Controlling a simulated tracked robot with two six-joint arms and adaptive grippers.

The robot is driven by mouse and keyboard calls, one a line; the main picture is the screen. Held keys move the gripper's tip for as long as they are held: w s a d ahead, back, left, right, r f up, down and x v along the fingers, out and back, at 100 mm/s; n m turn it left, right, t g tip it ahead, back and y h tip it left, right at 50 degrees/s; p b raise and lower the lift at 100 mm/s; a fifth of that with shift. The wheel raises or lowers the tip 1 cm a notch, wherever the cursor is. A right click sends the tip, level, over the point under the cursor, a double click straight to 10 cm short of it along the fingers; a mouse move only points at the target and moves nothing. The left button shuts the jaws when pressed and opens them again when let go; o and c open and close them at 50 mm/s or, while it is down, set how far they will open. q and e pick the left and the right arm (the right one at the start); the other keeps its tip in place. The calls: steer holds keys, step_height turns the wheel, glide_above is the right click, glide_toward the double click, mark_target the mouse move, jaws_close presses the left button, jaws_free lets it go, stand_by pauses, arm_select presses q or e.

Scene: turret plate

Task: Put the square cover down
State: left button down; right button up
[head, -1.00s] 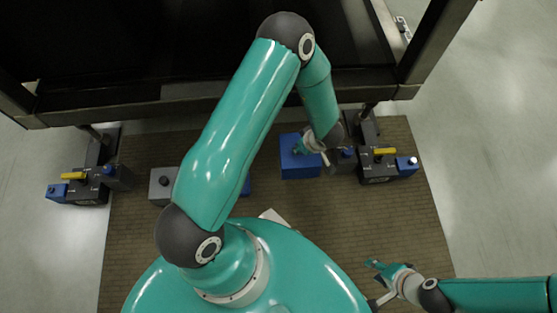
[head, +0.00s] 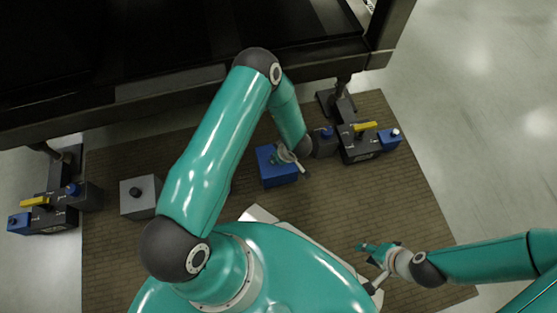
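A blue square piece (head: 280,177), which I take to be the square cover, shows right of centre above the brown mat. My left gripper (head: 279,156) is over its top, seen from above. The fingers overlap the blue piece, and I cannot tell whether they grip it or whether it is lifted. A grey square block with a dark knob (head: 146,205) stands on the mat to the left, partly behind my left arm. My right gripper (head: 370,250) is low on the right, apart from the blocks. Its fingers are too small to read.
A large dark machine frame (head: 190,95) spans the top. Dark valve-like units with yellow handles stand at the left (head: 55,213) and right (head: 360,148). The brown mat (head: 385,200) is bare at right. A pale flat edge shows beside my base.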

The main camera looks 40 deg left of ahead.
arm_select(q)
steer(key=shift+f, duration=0.9)
arm_select(e)
steer(key=shift+f, duration=0.45)
arm_select(q)
steer(key=shift+f+b, duration=0.2)
steer(key=shift+b, duration=0.1)
steer(key=c, duration=0.8)
jaws_free()
arm_select(e)
steer(key=shift+f, duration=0.15)
